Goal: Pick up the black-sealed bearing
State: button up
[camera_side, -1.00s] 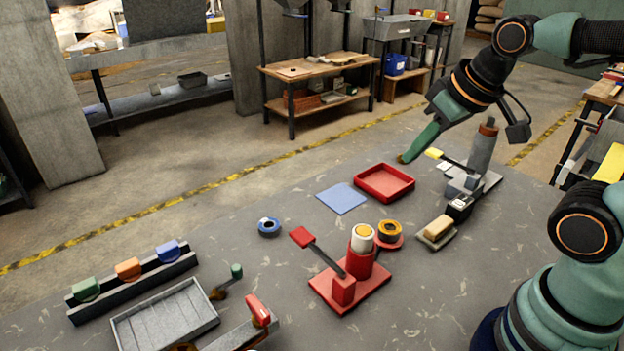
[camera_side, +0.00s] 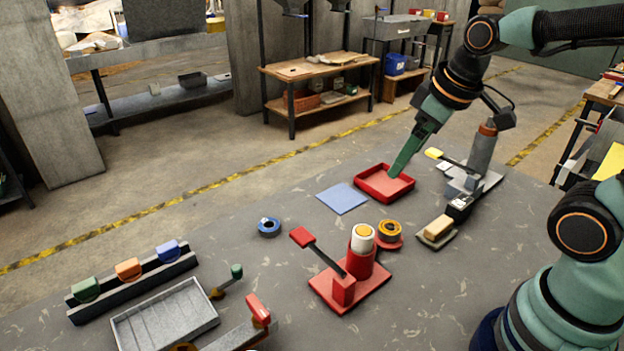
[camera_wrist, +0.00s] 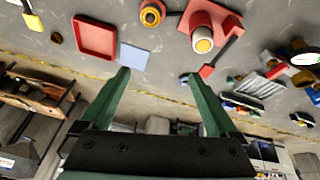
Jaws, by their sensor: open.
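My gripper (camera_side: 393,172) is open and empty; its tips overlap the back of the red tray (camera_side: 381,190) in the side view. In the wrist view the two green fingers of my gripper (camera_wrist: 154,75) stand apart, with the blue mat (camera_wrist: 133,57) near the left tip. A small dark round piece (camera_wrist: 57,37) lies on the table beside the red tray (camera_wrist: 95,37) in the wrist view; it may be the black-sealed bearing, but it is too small to be sure.
A red press (camera_side: 345,288) with a white-topped cylinder (camera_side: 362,238) stands at centre front. An orange-yellow ring (camera_side: 389,230) sits on a red dish. A grey lever stand (camera_side: 482,155) is right of the tray. A grey tray (camera_side: 165,318) is front left.

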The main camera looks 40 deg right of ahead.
jog(key=w+d+f+n+g, duration=0.3)
jog(key=w+f+n+g, duration=0.1)
jog(key=f+n, duration=0.4)
jog(key=n, duration=0.1)
send_over(389, 225)
jog(key=f, duration=0.7)
jog(key=shift+s+a+f, duration=0.1)
jog(key=shift+a+f, duration=0.3)
jog(key=f, duration=0.4)
jog(key=shift+d, duration=0.4)
jog(key=shift+f, duration=0.7)
grip_shut()
